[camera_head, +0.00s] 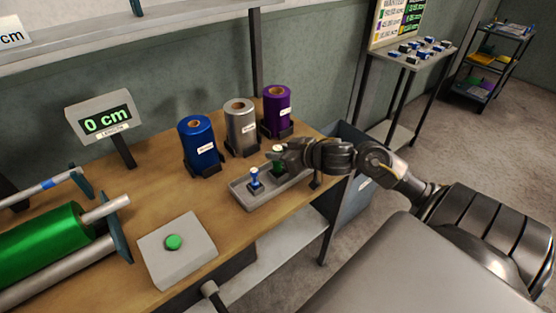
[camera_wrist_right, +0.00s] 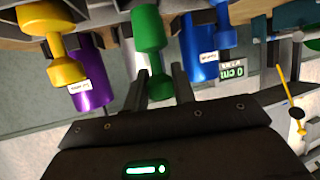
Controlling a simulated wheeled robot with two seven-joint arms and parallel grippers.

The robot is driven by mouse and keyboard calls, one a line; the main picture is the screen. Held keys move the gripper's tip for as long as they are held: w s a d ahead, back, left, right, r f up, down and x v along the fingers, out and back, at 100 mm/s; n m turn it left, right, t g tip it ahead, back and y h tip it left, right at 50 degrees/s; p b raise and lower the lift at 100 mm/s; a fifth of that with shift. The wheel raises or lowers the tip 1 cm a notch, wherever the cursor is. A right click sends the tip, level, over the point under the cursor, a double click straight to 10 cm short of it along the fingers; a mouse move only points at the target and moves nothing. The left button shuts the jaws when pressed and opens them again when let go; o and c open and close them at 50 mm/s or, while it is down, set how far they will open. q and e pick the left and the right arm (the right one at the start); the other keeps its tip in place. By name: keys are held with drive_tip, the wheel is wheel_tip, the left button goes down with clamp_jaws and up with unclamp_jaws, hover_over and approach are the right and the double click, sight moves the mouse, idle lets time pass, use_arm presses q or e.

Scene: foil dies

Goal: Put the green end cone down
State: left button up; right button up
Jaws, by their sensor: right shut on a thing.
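The green end cone (camera_wrist_right: 147,30) is between the fingers of my right gripper (camera_wrist_right: 158,82) in the right wrist view. In the head view the right gripper (camera_head: 281,156) is over the grey tray (camera_head: 246,203), with a little of the green cone (camera_head: 279,168) showing under it. I cannot tell whether the cone touches the tray. A blue end cone (camera_head: 255,178) stands in the tray to its left. A yellow end cone (camera_wrist_right: 64,68) shows on the left of the right wrist view; the gripper hides it in the head view. My left gripper is out of view.
Blue (camera_head: 198,145), silver (camera_head: 240,128) and purple (camera_head: 277,110) rolls stand in holders behind the tray. A grey box with a green button (camera_head: 173,242) and a green roll (camera_head: 40,240) are to the left. A display (camera_head: 104,122) reads 0 cm. The wooden table ends right of the tray.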

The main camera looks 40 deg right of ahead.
drive_tip(key=shift+d+f, duration=0.1)
drive_tip(key=shift+f, duration=1.6)
drive_tip(key=o, duration=1)
drive_tip(key=shift+f, duration=0.15)
drive_tip(key=shift+r, duration=0.2)
drive_tip(key=v, duration=1.2)
